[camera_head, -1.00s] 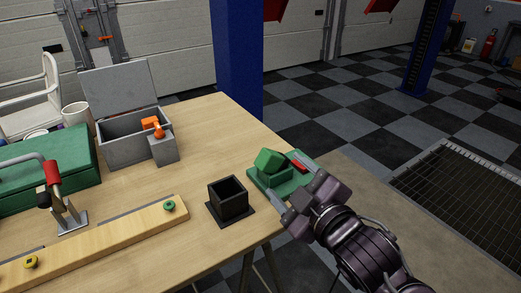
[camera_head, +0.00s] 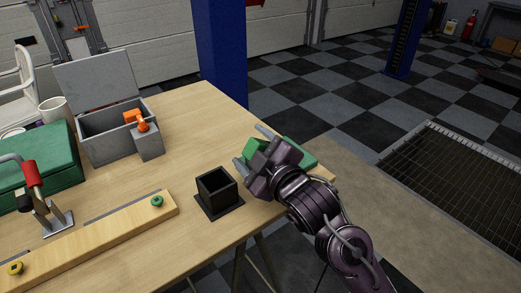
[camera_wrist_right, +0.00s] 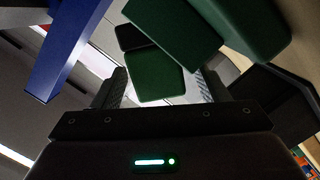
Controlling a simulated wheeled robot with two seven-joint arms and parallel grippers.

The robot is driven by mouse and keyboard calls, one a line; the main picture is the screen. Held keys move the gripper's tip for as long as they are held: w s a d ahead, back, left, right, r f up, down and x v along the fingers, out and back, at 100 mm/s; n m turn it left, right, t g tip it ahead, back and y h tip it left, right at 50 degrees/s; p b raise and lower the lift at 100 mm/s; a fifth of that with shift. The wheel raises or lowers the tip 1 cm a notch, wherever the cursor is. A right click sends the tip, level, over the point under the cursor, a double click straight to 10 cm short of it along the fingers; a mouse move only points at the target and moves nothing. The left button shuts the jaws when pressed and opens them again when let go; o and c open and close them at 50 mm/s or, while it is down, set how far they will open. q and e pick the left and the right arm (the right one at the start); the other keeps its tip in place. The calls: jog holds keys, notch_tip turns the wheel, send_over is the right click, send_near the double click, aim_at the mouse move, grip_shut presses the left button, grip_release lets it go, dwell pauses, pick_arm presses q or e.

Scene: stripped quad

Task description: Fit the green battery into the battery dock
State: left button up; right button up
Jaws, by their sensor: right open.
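The green battery (camera_head: 256,144), a block, is partly hidden by my right gripper (camera_head: 251,147), at the table's right edge. A green stand (camera_head: 306,153) shows beside and behind the gripper. My right gripper is open, its two fingers on either side of the block. In the right wrist view, a green block face (camera_wrist_right: 155,76) with a dark end shows between the fingers; I cannot tell whether they touch it. A black, square, open-topped holder (camera_head: 219,203), seemingly the battery dock, stands upright and empty left of the gripper. My left gripper is not in view.
A wooden bar (camera_head: 100,235) with green and yellow round pieces lies along the front. A grey open-lidded box (camera_head: 98,146) with an orange-topped part, a green case (camera_head: 48,165) and a red-handled clamp (camera_head: 30,175) stand left. The table's middle is clear.

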jog(key=c, duration=1.1)
jog(key=shift+c, duration=0.9)
jog(key=shift+r, duration=0.15)
